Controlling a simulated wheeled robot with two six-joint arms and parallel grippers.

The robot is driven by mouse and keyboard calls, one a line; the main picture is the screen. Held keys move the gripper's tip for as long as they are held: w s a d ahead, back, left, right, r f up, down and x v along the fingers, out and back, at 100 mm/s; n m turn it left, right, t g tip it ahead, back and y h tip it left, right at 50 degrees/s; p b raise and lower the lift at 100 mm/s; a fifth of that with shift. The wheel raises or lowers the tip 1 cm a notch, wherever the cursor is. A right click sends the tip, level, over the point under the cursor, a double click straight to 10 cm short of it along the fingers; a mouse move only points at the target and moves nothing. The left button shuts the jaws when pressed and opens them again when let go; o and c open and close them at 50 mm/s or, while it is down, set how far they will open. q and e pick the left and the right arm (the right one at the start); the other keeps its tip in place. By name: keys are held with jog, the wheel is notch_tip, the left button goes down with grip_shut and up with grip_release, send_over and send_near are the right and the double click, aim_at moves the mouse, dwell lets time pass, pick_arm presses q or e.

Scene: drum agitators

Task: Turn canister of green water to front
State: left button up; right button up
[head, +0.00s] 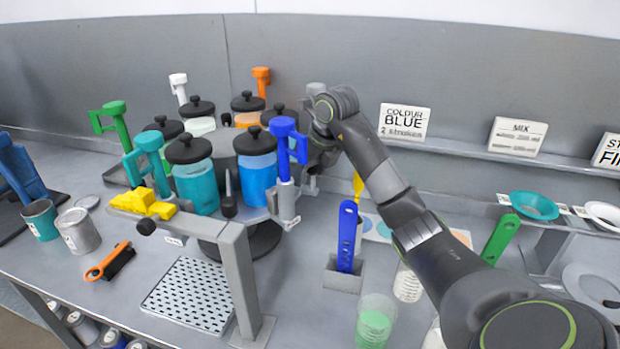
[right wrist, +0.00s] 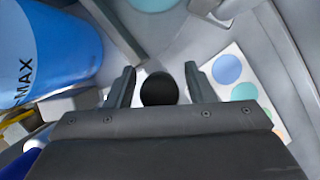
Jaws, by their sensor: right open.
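A round carousel of canisters with black lids stands left of centre in the head view. The blue canister (head: 257,165) and the teal canister (head: 196,175) face the front. A green pump handle (head: 112,122) rises at the carousel's left; the canister by it is mostly hidden, so I cannot tell its liquid. My right gripper (right wrist: 158,84) is open in the right wrist view, with a round black knob (right wrist: 159,90) between its fingers; I cannot tell if they touch it. In the head view it is beside the carousel's right side, largely hidden behind the blue pump (head: 284,140).
A yellow block (head: 143,203) sits on the grey stand in front of the carousel. A perforated tray (head: 190,294), two cans, an orange-handled tool (head: 108,262) and a blue scraper in a holder (head: 345,274) occupy the bench. A sign reading COLOUR BLUE (head: 404,121) stands behind.

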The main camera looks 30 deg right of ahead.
jog(key=shift+w+f, duration=0.15)
jog(key=shift+f, duration=0.35)
grip_shut()
jog(key=shift+d, duration=0.15)
